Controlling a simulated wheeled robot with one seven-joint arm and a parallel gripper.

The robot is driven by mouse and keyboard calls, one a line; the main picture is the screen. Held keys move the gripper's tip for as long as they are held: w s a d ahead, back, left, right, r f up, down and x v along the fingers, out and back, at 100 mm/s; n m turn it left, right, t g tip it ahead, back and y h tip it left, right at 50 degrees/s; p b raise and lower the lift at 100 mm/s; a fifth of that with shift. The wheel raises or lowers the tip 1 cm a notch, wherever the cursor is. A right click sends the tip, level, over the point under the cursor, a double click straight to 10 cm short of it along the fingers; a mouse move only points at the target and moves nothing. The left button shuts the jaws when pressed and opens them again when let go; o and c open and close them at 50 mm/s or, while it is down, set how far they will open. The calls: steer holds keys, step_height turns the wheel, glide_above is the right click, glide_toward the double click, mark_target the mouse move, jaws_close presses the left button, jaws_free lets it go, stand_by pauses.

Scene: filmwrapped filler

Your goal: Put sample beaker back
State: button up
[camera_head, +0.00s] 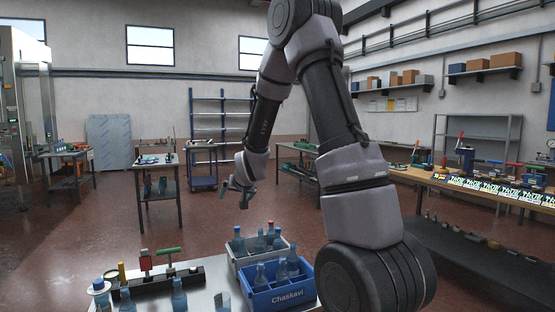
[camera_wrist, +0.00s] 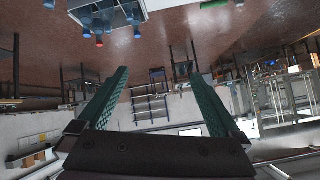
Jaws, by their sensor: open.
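A small clear vessel that looks like the sample beaker (camera_head: 222,301) stands on the near table (camera_head: 205,272), left of the blue crate and cut by the bottom edge of the head view. The blue crate (camera_head: 287,297), marked "Chaskavi", holds several blue-tinted bottles. A grey crate (camera_head: 238,267) behind it holds more bottles, one with a red cap. My gripper (camera_head: 236,194) is in the air above and beyond the crates, open and empty. In the wrist view its green fingers (camera_wrist: 158,76) are spread with nothing between them.
A dark rack with a red and a green handle (camera_head: 160,283) lies on the table's left part. Bottles (camera_head: 101,292) stand near it. A workbench (camera_head: 480,185) runs along the right. Smaller tables (camera_head: 158,165) and shelves stand farther back, with open floor between.

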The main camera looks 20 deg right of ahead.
steer(key=s+d+r+g, duration=0.1)
steer(key=s+r+g, duration=0.1)
steer(key=s+r, duration=1.4)
steer(key=s+r+g+y, duration=0.1)
steer(key=s+r, duration=0.1)
steer(key=s, duration=1.7)
steer(key=shift+s+a+r+m+y, duration=0.15)
steer(key=shift+r+m+y, duration=0.1)
steer(key=shift+m+y, duration=0.15)
